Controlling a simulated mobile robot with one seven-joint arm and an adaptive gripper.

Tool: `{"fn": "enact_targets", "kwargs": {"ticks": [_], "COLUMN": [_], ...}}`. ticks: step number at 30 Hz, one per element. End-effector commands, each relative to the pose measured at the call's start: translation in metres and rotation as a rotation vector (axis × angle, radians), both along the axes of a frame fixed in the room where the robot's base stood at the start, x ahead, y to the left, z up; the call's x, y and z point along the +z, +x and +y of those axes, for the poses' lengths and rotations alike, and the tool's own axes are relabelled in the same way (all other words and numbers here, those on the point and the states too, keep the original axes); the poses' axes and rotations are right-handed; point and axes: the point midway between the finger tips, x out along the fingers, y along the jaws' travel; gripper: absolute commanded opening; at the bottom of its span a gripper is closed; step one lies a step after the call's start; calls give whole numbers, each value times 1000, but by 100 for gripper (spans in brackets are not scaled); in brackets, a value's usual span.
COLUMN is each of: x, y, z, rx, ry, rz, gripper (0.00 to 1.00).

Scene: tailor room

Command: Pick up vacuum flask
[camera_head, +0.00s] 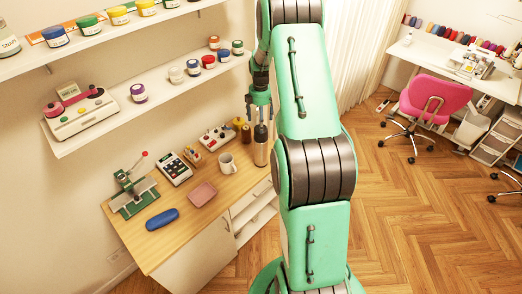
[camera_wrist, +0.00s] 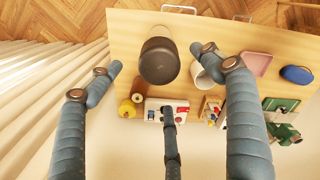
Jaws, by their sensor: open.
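The vacuum flask (camera_head: 261,152) stands upright at the right end of the wooden desk, with a metallic body and a dark top. In the wrist view the flask (camera_wrist: 159,58) is seen from above, its round dark lid lying between my fingers. My gripper (camera_head: 259,114) is just above the flask in the head view, pointing down. In the wrist view my gripper (camera_wrist: 160,77) has its fingers spread wide and empty.
A white mug (camera_head: 227,162) stands close left of the flask. Yellow thread spools (camera_head: 242,130) are behind it. A shelf (camera_head: 150,108) hangs above the desk.

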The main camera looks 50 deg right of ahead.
Motion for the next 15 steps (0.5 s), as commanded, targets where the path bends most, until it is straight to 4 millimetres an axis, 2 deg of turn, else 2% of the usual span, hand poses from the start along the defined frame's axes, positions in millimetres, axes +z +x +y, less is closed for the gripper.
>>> {"fn": "enact_targets", "kwargs": {"ticks": [9, 15], "x": [-46, -68], "y": [-1, 0], "z": [1, 0], "rx": [0, 0], "ry": [2, 1], "rz": [2, 1], "gripper": [80, 80]}}
